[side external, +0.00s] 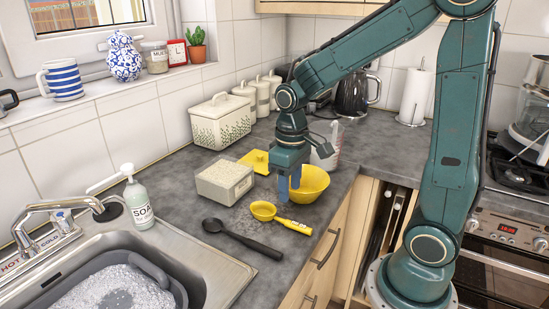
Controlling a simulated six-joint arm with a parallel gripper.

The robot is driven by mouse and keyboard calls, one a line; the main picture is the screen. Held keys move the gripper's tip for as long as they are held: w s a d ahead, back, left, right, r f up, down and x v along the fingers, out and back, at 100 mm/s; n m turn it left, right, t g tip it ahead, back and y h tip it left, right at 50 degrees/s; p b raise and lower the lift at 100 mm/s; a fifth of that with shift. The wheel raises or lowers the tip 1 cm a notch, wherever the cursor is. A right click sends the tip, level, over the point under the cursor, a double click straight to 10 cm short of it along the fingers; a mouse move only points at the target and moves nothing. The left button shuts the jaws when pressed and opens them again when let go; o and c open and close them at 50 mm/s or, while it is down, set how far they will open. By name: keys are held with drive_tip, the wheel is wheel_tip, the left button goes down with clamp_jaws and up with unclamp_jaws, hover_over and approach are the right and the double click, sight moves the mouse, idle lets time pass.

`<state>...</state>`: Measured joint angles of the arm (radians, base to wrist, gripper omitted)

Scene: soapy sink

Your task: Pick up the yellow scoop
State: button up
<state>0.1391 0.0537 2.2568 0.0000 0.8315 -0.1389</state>
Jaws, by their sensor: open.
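The yellow scoop (265,211) lies on the grey counter, its round bowl to the left and its handle (295,226) pointing right toward the counter's front edge. My gripper (289,193) points downward just behind and above the scoop, in front of the yellow bowl. Its blue fingers are open and appear empty. They look apart from the scoop, though the exact height cannot be told from this single view.
A black spoon (240,238) lies in front of the scoop. A yellow bowl (312,184) stands close behind my gripper, with a speckled box (225,183) to the left. The sink (215,277) with a soapy basin is at front left; a soap bottle (138,201) stands beside it.

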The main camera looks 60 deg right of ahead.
sight(289, 221)
drive_tip(key=shift+f, duration=2)
drive_tip(key=shift+f, duration=0.1)
drive_tip(key=shift+f, duration=2.5)
drive_tip(key=shift+c, duration=0.4)
clamp_jaws()
